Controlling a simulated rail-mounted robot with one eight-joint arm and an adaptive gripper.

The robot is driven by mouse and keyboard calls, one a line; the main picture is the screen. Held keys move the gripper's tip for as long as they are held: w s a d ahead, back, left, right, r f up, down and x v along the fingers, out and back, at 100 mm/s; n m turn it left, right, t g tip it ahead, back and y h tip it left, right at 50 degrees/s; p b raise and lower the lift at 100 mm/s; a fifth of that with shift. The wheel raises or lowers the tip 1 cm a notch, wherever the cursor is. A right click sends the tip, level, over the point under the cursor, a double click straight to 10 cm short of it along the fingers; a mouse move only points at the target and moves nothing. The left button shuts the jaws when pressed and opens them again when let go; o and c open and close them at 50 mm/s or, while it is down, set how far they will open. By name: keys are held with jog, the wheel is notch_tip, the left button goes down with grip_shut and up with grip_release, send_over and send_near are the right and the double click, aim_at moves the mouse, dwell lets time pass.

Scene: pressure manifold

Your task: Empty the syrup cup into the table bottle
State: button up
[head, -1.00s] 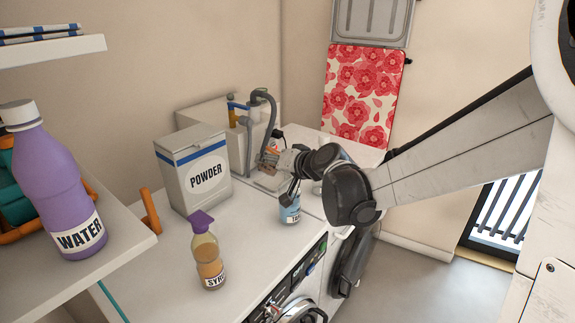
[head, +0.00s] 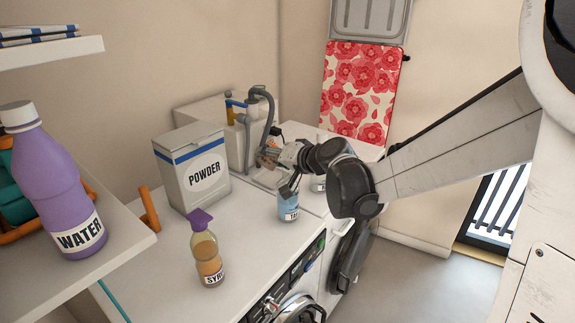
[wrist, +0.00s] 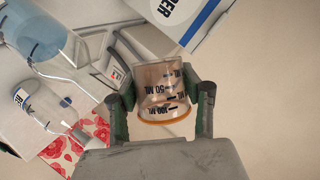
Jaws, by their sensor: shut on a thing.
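My gripper (wrist: 160,92) is shut on a clear measuring cup (wrist: 161,78) with black ML marks, one finger on each side. An amber band shows along the cup's edge nearest the gripper; I cannot tell whether it is syrup or a rim. In the head view the cup (head: 268,157) is small, held above the counter, and its tilt is unclear. The light-blue table bottle (head: 288,207), label beginning "TA", stands on the counter, partly covered by dark parts of my wrist. A blue bottle (wrist: 35,32) shows at the wrist view's upper left. The syrup bottle (head: 208,262) stands nearer, purple-capped.
A powder box (head: 190,172) stands left of the gripper, with a tap and grey hose (head: 268,110) behind. Another labelled bottle (head: 319,184) is partly hidden by my arm. A purple water bottle (head: 62,195) stands on the left shelf. The front counter (head: 160,270) has free room.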

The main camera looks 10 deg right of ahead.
jog(key=shift+r+m+y, duration=0.45)
jog(key=shift+m+y, duration=0.05)
jog(key=shift+m, duration=0.2)
dwell(0.7)
jog(key=shift+d+f+m+y, duration=0.15)
jog(key=shift+f+m+y, duration=0.35)
jog(key=shift+m, duration=0.1)
dwell(0.8)
jog(key=shift+w+d+r+m+y, duration=0.1)
jog(key=shift+r+m+y, duration=0.3)
jog(key=shift+m, duration=0.2)
dwell(0.8)
jog(key=shift+w+d+r+m+y, duration=0.15)
jog(key=shift+d+r+m+y, duration=0.2)
jog(key=shift+m, duration=0.35)
dwell(0.6)
jog(key=shift+d+r+m+y+b, duration=0.15)
jog(key=shift+r+m+y+b, duration=0.1)
jog(key=shift+m+b, duration=0.35)
dwell(0.7)
